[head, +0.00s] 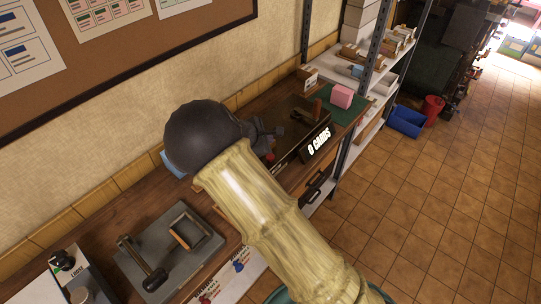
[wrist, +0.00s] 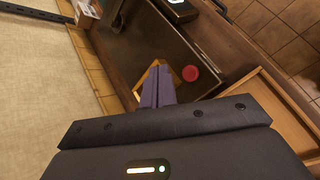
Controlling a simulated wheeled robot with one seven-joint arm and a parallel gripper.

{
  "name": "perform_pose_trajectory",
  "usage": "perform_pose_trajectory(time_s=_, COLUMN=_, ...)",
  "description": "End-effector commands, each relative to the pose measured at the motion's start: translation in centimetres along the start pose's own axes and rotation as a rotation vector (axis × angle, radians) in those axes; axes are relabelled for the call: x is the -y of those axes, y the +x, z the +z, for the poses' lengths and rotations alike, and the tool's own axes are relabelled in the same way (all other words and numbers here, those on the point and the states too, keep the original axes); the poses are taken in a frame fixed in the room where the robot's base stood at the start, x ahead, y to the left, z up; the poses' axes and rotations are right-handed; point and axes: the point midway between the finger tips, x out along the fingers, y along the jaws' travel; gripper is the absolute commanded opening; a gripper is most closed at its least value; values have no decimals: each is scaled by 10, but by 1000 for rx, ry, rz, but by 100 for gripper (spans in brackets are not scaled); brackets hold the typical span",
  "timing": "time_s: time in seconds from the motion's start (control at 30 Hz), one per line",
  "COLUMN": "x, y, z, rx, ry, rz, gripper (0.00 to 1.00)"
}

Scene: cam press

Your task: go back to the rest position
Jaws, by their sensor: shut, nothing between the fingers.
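My gripper (wrist: 158,72) shows in the wrist view as two purple fingers pressed together, with nothing between them. The fingers point down over a dark tray-like surface (wrist: 150,35). A red round piece (wrist: 190,73) lies just right of the fingertips, apart from them in the picture. A light wooden frame (wrist: 140,80) is partly hidden behind the fingers. In the head view my pale arm crosses the workbench (head: 112,212), and its dark round wrist hides much of what lies behind it.
A grey plate with a handled device (head: 205,250) sits at lower left. Metal shelves (head: 385,70) and a blue bin (head: 407,121) are right. Tiled floor (head: 450,210) is open.

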Motion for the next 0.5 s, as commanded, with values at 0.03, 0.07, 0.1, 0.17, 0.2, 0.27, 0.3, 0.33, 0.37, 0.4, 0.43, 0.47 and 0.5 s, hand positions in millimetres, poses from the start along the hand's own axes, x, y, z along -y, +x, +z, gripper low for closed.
perform_pose_trajectory(time_s=0.03, x=0, y=0, z=0, rx=0, ry=0, rz=0, gripper=0)
perform_pose_trajectory(time_s=0.07, x=0, y=0, z=0, rx=0, ry=0, rz=0, gripper=0)
perform_pose_trajectory(time_s=0.1, x=0, y=0, z=0, rx=0, ry=0, rz=0, gripper=0)
perform_pose_trajectory(time_s=0.17, x=0, y=0, z=0, rx=0, ry=0, rz=0, gripper=0)
perform_pose_trajectory(time_s=0.2, x=0, y=0, z=0, rx=0, ry=0, rz=0, gripper=0)
perform_pose_trajectory(time_s=0.27, x=0, y=0, z=0, rx=0, ry=0, rz=0, gripper=0)
perform_pose_trajectory(time_s=0.3, x=0, y=0, z=0, rx=0, ry=0, rz=0, gripper=0)
perform_pose_trajectory(time_s=0.33, x=0, y=0, z=0, rx=0, ry=0, rz=0, gripper=0)
perform_pose_trajectory(time_s=0.37, x=0, y=0, z=0, rx=0, ry=0, rz=0, gripper=0)
perform_pose_trajectory(time_s=0.4, x=0, y=0, z=0, rx=0, ry=0, rz=0, gripper=0)
perform_pose_trajectory(time_s=0.43, x=0, y=0, z=0, rx=0, ry=2, rz=-1, gripper=0)
perform_pose_trajectory(time_s=0.47, x=1, y=0, z=2, rx=-1, ry=6, rz=-3, gripper=0)
perform_pose_trajectory(time_s=0.5, x=2, y=1, z=4, rx=-3, ry=20, rz=-11, gripper=0)
